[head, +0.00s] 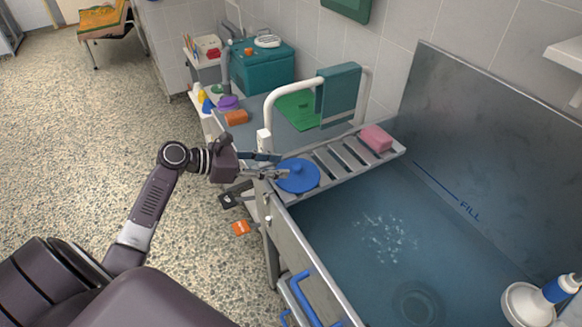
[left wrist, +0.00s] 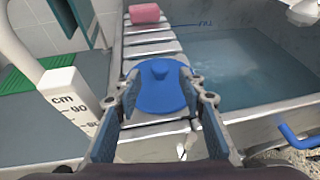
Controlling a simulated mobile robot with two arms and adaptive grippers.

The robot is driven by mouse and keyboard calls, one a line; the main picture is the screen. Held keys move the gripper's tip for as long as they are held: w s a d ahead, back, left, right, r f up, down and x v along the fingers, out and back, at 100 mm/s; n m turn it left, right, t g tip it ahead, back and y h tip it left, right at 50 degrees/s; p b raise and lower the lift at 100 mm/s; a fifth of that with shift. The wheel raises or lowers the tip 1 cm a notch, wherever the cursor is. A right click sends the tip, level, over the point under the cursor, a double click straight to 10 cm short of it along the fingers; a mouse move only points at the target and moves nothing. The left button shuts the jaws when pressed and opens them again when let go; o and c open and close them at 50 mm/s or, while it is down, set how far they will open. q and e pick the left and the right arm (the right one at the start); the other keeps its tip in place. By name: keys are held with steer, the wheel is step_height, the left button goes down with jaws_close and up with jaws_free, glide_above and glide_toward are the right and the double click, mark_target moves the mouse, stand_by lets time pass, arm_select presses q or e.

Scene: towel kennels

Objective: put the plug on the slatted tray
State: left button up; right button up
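The blue round plug (head: 299,178) with a small knob lies on the near-left end of the slatted metal tray (head: 344,160), which spans the tub. The plug also shows in the left wrist view (left wrist: 160,96), flat on the slats and between my fingers as seen from there. My left gripper (head: 282,165) is open, at the plug's left side in the head view, with its fingertips at or just above the disc. Whether a fingertip touches the plug I cannot tell. My right gripper is not in view.
A pink sponge (head: 376,138) sits at the tray's far end. A white rail (head: 270,112) with a teal towel rises behind the gripper. The tub (head: 300,248) holds water. A white and blue object (head: 530,300) stands lower right. The middle slats are bare.

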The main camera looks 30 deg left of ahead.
arm_select(q)
steer(key=v, duration=0.5)
steer(key=shift+s, duration=0.1)
steer(key=shift+a, duration=0.1)
stand_by(0.4)
